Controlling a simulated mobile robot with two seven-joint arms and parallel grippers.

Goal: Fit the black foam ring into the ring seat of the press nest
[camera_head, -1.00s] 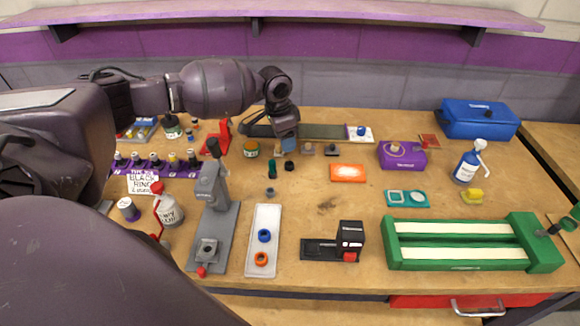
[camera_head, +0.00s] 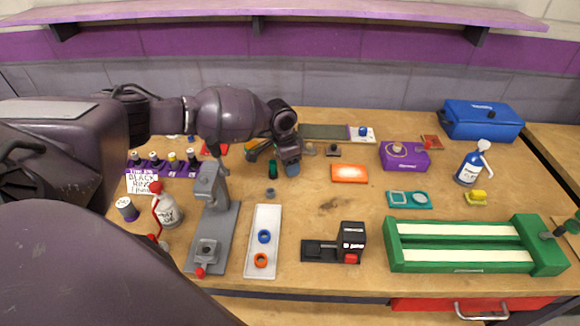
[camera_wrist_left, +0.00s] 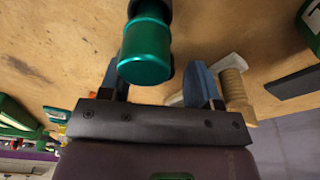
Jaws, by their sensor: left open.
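The grey press (camera_head: 210,205) stands upright left of centre, with its square nest (camera_head: 206,250) on the front of the base; detail of the ring seat is too small to tell. My left gripper (camera_head: 280,163) is open over the table behind the white tray. In the left wrist view, a green cylinder with a dark collar (camera_wrist_left: 145,62) shows between its open blue fingers (camera_wrist_left: 158,80), and a dark edge shows behind it. The green cylinder (camera_head: 272,169) stands beside the fingers in the head view. I cannot make out the black foam ring for sure; the gripper covers that spot.
A white tray (camera_head: 262,215) holds a blue ring (camera_head: 264,236) and an orange ring (camera_head: 261,260). A small grey ring (camera_head: 270,192) lies behind it. A white bottle (camera_head: 166,208) and a purple rack (camera_head: 160,170) stand left of the press. A black block (camera_head: 350,240) stands right of the tray.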

